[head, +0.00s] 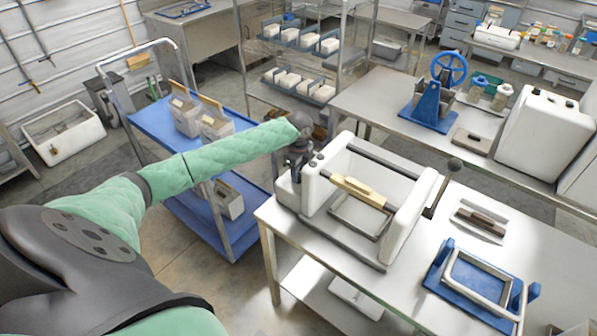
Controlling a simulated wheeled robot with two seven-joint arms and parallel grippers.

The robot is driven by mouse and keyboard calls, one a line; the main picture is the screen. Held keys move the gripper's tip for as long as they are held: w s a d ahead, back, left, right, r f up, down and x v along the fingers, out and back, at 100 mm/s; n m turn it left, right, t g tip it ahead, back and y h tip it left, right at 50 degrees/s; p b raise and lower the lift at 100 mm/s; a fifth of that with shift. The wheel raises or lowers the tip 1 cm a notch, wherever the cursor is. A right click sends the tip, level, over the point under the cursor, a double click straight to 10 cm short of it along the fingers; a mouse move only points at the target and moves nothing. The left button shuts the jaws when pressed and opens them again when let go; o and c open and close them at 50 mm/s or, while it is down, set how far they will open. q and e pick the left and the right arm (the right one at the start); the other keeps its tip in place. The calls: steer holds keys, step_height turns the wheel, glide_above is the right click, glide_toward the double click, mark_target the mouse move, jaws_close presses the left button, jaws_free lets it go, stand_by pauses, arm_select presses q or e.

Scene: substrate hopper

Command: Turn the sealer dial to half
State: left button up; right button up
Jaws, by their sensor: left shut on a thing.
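The sealer (412,211) is a white machine with side walls, dark rails and a tan crossbar, standing on a steel table. My left arm reaches in from the left in a green sleeve. Small dark knobs (316,158) show just right of the gripper. My right gripper is not in view.
A blue cart (160,122) with bins stands left of the sealer table. A black-knobbed lever (454,165) rises at the sealer's right. A blue frame fixture (440,262) and a dark-handled tool (482,221) lie farther right. Another steel bench (375,95) stands behind.

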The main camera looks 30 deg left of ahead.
arm_select(q)
steer(key=shift+r+n, duration=0.1)
steer(key=shift+n, duration=1)
steer(key=o, duration=1)
